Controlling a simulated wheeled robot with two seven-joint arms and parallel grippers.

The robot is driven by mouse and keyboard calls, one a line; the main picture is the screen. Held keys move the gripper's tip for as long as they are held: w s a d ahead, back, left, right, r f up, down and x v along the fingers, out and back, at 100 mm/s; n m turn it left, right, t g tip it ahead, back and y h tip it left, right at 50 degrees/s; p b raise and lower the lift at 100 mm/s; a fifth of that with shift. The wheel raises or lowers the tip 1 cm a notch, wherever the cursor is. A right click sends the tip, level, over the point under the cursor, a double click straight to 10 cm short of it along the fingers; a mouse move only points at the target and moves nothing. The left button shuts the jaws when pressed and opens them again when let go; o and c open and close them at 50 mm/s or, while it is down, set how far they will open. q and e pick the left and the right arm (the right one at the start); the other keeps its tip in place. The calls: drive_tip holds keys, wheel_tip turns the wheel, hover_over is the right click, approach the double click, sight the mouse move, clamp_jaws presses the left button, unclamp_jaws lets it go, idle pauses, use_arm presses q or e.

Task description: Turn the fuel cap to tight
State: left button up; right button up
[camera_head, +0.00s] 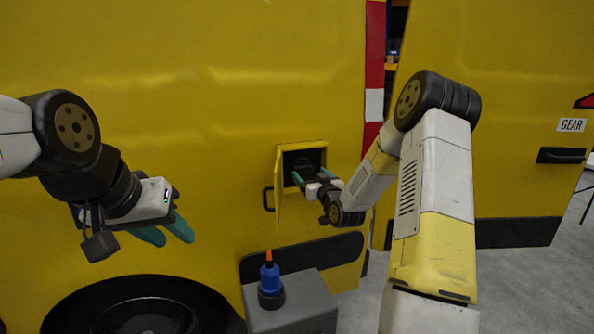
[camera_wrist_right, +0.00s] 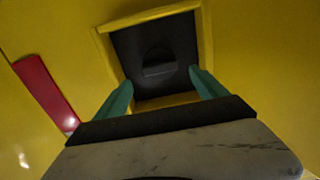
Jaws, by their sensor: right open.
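The fuel cap (camera_wrist_right: 158,63) is a dark round cap with a grip bar, set inside the dark square recess of the yellow vehicle side. In the head view the recess (camera_head: 304,158) is small, and the cap in it is hard to make out. The yellow flap (camera_head: 279,187) stands open at its left. My right gripper (camera_head: 313,180) is at the recess opening. In the right wrist view its green fingers (camera_wrist_right: 161,92) are apart, one on each side below the cap, with nothing between them. My left gripper (camera_head: 178,232) hangs at the left, away from the recess; its finger gap is unclear.
A grey box (camera_head: 300,304) below the recess carries a blue bottle with an orange tip (camera_head: 269,274). A black wheel (camera_head: 145,312) is at lower left. A dark handle (camera_head: 268,199) is beside the flap. Grey floor (camera_head: 520,287) is open at lower right.

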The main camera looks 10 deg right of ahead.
sight(305, 169)
drive_tip(key=shift+w+a, duration=0.2)
drive_tip(key=shift+w, duration=0.95)
drive_tip(key=shift+w+a, duration=0.2)
drive_tip(key=shift+w, duration=0.9)
drive_tip(key=c, duration=1.4)
drive_tip(key=shift+o, duration=0.2)
